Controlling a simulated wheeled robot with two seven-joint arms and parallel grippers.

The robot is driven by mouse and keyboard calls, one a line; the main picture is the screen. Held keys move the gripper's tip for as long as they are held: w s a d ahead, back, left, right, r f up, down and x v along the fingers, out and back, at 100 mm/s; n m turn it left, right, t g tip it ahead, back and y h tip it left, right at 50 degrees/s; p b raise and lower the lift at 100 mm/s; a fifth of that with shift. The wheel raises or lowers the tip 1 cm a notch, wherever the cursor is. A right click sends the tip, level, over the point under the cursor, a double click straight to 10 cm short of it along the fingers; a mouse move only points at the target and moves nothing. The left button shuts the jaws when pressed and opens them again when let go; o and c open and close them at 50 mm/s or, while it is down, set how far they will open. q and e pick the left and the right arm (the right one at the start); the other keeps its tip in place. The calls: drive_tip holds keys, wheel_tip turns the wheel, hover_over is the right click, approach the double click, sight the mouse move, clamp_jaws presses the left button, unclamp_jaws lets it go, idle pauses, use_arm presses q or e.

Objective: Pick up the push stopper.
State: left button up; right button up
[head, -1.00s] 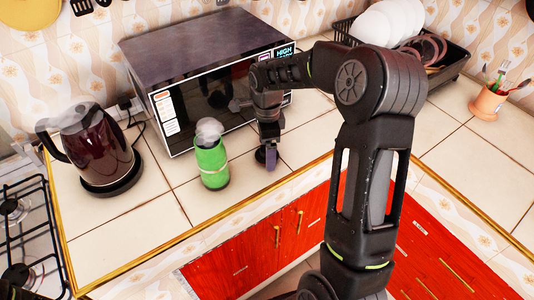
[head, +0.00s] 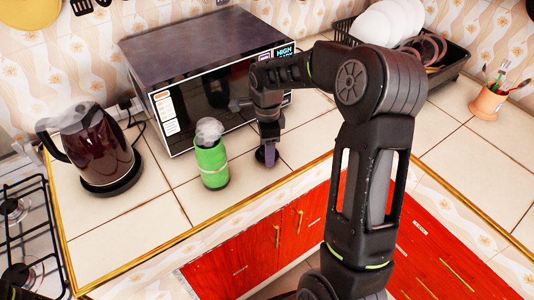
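My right gripper (head: 267,157) points down just above the counter, to the right of the green bottle and in front of the microwave. A small purplish piece (head: 270,154), perhaps the push stopper, shows at its fingertips. It is small and partly hidden by the dark fingers, so I cannot tell whether the fingers grip it. The green bottle (head: 211,165) stands upright with a pale rounded top (head: 209,131). It is apart from the gripper. My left gripper is not in view.
A microwave (head: 205,60) stands close behind the gripper. A dark red kettle (head: 95,145) is at the left beside the stove (head: 25,240). A dish rack (head: 450,65) and a utensil cup (head: 487,104) are at the right. The front counter tiles are clear.

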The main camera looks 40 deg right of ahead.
drive_tip(key=shift+r, duration=0.1)
drive_tip(key=shift+c, duration=0.4)
drive_tip(key=shift+r, duration=0.25)
wheel_tip(320, 180, up, 9)
drive_tip(key=shift+r+b, duration=0.2)
drive_tip(key=shift+b, duration=0.55)
